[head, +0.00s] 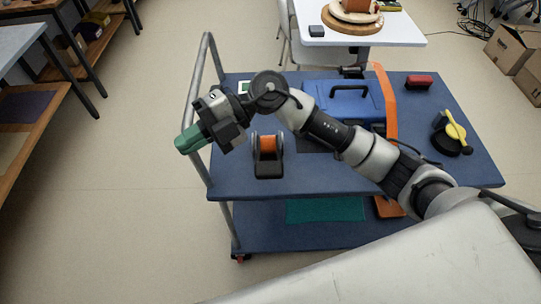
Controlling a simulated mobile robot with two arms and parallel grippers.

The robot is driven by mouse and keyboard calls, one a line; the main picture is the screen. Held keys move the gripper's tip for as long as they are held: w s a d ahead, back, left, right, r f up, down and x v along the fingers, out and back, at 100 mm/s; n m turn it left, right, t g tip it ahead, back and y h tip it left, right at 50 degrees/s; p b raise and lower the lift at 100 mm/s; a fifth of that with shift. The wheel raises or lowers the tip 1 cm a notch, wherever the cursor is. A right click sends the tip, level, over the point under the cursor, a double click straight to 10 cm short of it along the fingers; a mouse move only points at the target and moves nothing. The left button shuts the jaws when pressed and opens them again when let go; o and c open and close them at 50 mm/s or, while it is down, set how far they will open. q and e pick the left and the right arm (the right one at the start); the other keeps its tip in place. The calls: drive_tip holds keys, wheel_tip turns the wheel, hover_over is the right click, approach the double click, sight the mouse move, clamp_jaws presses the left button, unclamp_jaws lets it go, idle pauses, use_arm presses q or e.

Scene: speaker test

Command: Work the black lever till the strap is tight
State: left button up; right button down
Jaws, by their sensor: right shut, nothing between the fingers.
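An orange strap (384,90) runs over the right side of a blue case (335,101) with a black handle on a blue cart. My right arm hides part of both, and strap tightness cannot be told. A black device (268,169) with round side plates and an orange roll between them stands left of the case. I cannot make out clearly which part is the black lever. My right gripper (188,139), with green fingers, is shut and empty, above and left of that device, past the cart's left rail. My left gripper is not in view.
The cart (232,180) has a grey rail (196,100) on its left. A yellow-and-black tool (453,134) and a red block (419,81) lie at its right. A white table (350,36) stands behind; cardboard boxes (510,47) are far right.

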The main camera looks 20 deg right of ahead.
drive_tip(key=w+d+f+h, duration=0.3)
drive_tip(key=d+f+h, duration=0.1)
drive_tip(key=d+h, duration=0.35)
drive_tip(key=r+m+h, duration=0.1)
drive_tip(key=m+h, duration=0.1)
drive_tip(key=h, duration=0.5)
hover_over(271, 167)
drive_tip(key=w+d, duration=0.1)
drive_tip(key=w, duration=0.3)
drive_tip(key=shift+s+t, duration=0.25)
drive_tip(key=shift+t, duration=0.15)
drive_tip(key=x, duration=0.4)
drive_tip(key=p+x, duration=0.1)
drive_tip(key=x, duration=0.7)
drive_tip(key=shift+w+f+p, duration=0.15)
drive_tip(key=shift+f+p, duration=0.25)
drive_tip(key=shift+f, duration=0.05)
drive_tip(key=shift+a+f, duration=0.1)
drive_tip(key=shift+f, duration=0.45)
